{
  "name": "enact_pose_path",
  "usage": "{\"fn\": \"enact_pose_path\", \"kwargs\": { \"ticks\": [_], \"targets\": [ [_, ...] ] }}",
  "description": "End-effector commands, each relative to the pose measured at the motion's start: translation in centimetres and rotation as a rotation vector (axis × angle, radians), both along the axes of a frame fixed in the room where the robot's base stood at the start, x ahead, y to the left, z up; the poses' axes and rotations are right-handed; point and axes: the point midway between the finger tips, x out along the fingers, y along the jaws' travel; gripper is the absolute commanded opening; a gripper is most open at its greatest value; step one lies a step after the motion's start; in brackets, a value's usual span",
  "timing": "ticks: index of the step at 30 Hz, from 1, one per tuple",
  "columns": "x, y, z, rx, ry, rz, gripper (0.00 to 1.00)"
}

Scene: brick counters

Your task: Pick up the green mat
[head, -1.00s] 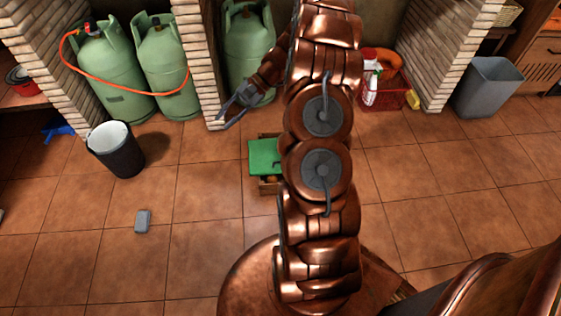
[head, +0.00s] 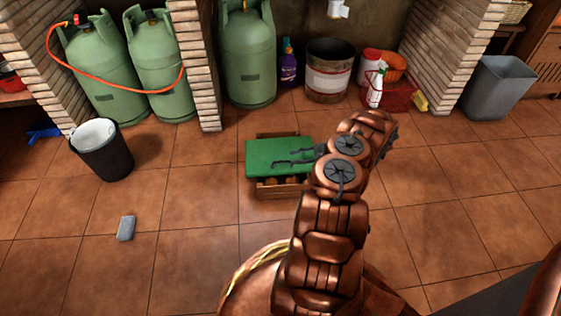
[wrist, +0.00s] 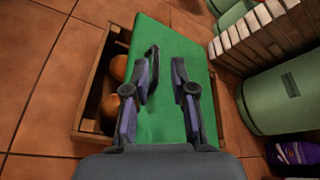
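The green mat (head: 262,158) lies flat across the top of a wooden crate (head: 281,190) on the tiled floor. It also shows in the wrist view (wrist: 165,115), covering much of the crate and leaving one side of it uncovered. My gripper (head: 296,157) is over the mat, coming in from the right in the head view. In the wrist view its two fingers (wrist: 165,65) are apart with green mat visible between them. I cannot tell whether the fingertips touch the mat. Nothing is held.
Round brownish things (wrist: 110,100) sit in the crate beside the mat. A dark bucket (head: 103,155) stands at left, and a grey block (head: 126,228) lies on the floor. Green gas cylinders (head: 248,60), a paint bucket (head: 329,72) and a red basket (head: 390,98) line the back. Floor around the crate is clear.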

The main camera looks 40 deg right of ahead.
Motion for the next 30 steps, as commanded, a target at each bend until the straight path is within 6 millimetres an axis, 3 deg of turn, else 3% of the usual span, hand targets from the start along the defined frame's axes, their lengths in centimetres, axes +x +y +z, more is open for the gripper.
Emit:
{"fn": "enact_pose_path", "kwargs": {
  "ticks": [1,7,30],
  "targets": [
    [-0.4,-0.4,-1.1,0.003,0.001,-0.013,0.25],
    [-0.4,-0.5,-2.3,0.006,0.000,-0.033,0.25],
    [5.0,3.4,-4.6,0.006,-0.001,-0.032,0.25]
  ]
}}
